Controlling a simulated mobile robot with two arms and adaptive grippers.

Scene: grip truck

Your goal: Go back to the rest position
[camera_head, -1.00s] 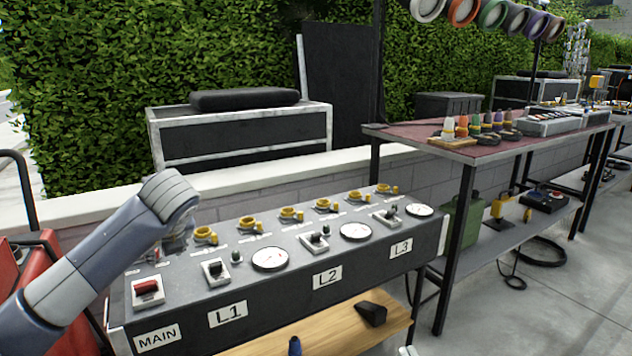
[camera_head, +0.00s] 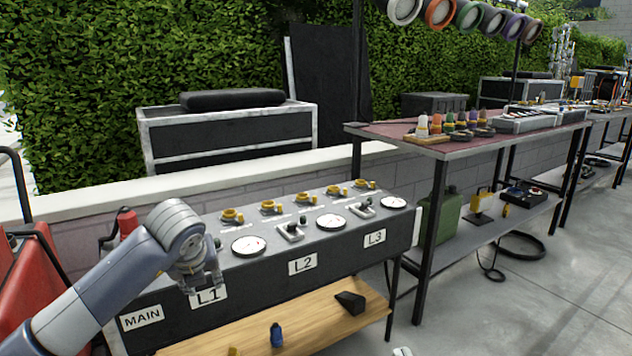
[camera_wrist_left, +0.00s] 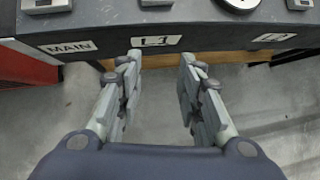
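My left gripper (camera_head: 203,282) is in front of the dark control panel (camera_head: 270,269), near its L1 label. In the left wrist view my left gripper (camera_wrist_left: 160,75) has its two fingers wide apart with nothing between them. Beyond the fingertips the wrist view shows the panel's front face with the MAIN label (camera_wrist_left: 72,47) and the L1 label (camera_wrist_left: 156,41). My left arm hides the main switch end of the panel in the head view. My right gripper cannot be made out; only a small pale piece shows at the bottom edge of the head view.
A wooden shelf (camera_head: 300,312) under the panel holds a black wedge (camera_head: 349,302) and a blue connector (camera_head: 277,335). Red equipment (camera_head: 25,285) stands at the left. A table (camera_head: 465,149) with coloured connectors is at the right. The concrete floor at the lower right is clear.

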